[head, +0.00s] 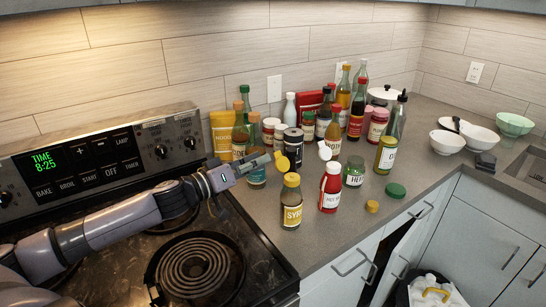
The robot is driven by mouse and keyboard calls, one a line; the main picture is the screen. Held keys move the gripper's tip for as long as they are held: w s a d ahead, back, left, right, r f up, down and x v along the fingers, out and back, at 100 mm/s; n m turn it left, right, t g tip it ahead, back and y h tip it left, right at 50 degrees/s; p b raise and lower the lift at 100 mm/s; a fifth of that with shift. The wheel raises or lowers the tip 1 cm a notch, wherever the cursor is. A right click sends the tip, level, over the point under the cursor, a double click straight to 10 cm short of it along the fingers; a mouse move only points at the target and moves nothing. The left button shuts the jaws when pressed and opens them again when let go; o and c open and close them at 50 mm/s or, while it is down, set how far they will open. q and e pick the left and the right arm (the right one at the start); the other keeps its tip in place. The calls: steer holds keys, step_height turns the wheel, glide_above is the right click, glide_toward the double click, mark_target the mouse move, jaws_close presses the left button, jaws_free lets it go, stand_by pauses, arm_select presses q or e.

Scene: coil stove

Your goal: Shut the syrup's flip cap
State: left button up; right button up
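The syrup bottle (291,206) stands upright on the counter beside the stove, brown with a yellow label partly readable as "SYR". Its yellow flip cap (282,162) appears open, with the round lid raised above the bottle's top. My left gripper (243,184) is left of the bottle, above the stove's right edge. Its fingers look spread and empty, one reaching toward the raised lid and the other lower. Whether the upper finger touches the lid cannot be told. My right gripper is not in view.
A red bottle (330,190) with a raised white lid stands close right of the syrup. Several bottles and jars crowd behind. The stove coil (193,265) is below my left arm. White bowls (448,141) stand at right.

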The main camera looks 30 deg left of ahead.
mark_target(281, 161)
arm_select(q)
steer(key=shift+p+x, duration=0.5)
steer(key=shift+x, duration=2.1)
steer(key=shift+c, duration=0.5)
jaws_close()
